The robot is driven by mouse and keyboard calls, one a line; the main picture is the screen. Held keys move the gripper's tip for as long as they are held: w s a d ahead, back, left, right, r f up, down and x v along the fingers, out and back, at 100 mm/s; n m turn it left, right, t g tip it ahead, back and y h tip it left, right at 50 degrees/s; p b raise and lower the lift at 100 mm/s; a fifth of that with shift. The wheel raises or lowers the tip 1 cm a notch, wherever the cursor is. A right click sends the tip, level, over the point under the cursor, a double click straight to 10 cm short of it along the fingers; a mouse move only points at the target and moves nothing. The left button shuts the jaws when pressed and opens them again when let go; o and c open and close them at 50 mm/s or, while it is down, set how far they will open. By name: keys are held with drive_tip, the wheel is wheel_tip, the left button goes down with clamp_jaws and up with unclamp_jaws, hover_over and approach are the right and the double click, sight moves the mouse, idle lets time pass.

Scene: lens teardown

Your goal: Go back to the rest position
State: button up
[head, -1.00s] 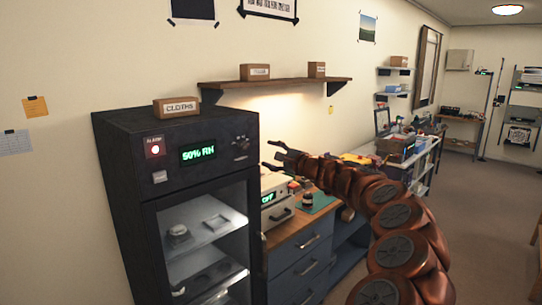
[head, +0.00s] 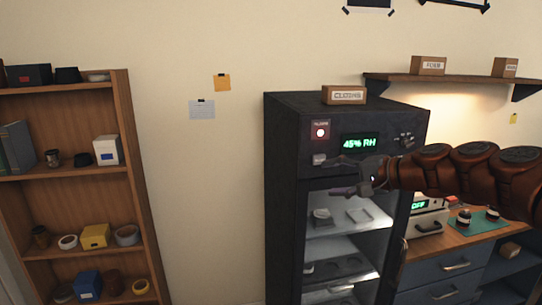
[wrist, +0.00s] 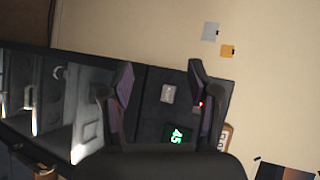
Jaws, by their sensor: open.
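My gripper (head: 343,176) is open and empty, its two fingers apart and pointing left in the head view. It appears in front of the black dry cabinet (head: 285,190), level with the area just below its control panel. In the wrist view the open gripper (wrist: 161,82) has nothing between its fingertips, and the tilted cabinet (wrist: 142,80) front lies behind them. The cabinet's green display (head: 360,143) reads 45% RH, and a lamp (head: 320,132) beside it is lit. My arm reaches in from the right edge and covers part of the cabinet.
A wooden bookcase (head: 128,190) with several items stands at the left. A box labelled cloths (head: 345,95) sits on the cabinet. At the right are a wall shelf (head: 400,78) and a blue-drawer bench (head: 445,272) with a green mat (head: 476,228).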

drive_tip(key=s+a+f+n+g+h, duration=0.2)
drive_tip(key=s+a+f+n+g, duration=0.15)
drive_tip(key=s+f, duration=0.5)
drive_tip(key=s+a+f+n+g+h, duration=0.25)
drive_tip(key=s+a+f, duration=0.25)
drive_tip(key=s, duration=0.7)
drive_tip(key=s+d+f+g+h, duration=0.1)
drive_tip(key=s+d+f+h, duration=0.1)
drive_tip(key=s, duration=0.4)
drive_tip(key=s+d+f+n+g+h, duration=0.1)
drive_tip(key=s+d+f+g+h, duration=0.1)
drive_tip(key=s+d+f, duration=0.3)
drive_tip(key=s+d+f+g+h, duration=0.1)
drive_tip(key=s+d+f+h, duration=0.1)
drive_tip(key=s, duration=0.6)
drive_tip(key=d+f, duration=0.1)
drive_tip(key=d, duration=0.1)
drive_tip(key=shift+s+d+f+n+g, duration=0.25)
drive_tip(key=shift+s+d+n+g, duration=0.15)
